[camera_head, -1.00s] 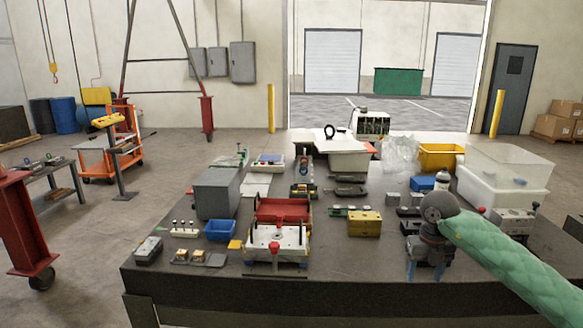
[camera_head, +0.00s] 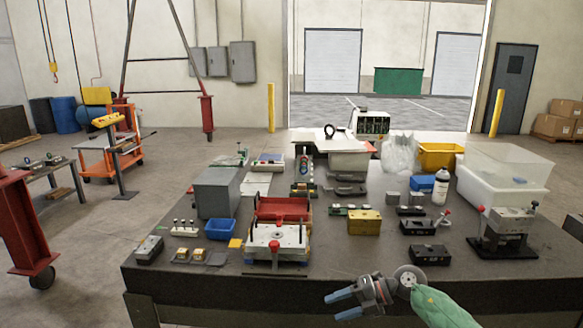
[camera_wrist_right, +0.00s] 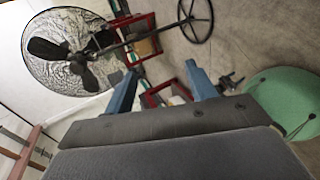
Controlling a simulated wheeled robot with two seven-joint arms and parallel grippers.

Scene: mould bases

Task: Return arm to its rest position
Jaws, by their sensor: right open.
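My right gripper (camera_head: 345,302) is in front of the table's near edge at the bottom of the head view, with its blue fingers pointing left. The fingers are apart and nothing is between them. In the right wrist view my right gripper (camera_wrist_right: 163,88) also shows open and empty, facing away from the table. My right arm (camera_head: 440,308), in a green sleeve, comes in from the bottom right. My left gripper is not in view.
The dark table (camera_head: 190,281) holds a red and white mould base (camera_head: 278,240), a yellow block (camera_head: 364,222), black blocks (camera_head: 430,254) and a clear-lidded white bin (camera_head: 500,193). In the wrist view a large fan (camera_wrist_right: 70,50) stands beyond the fingers.

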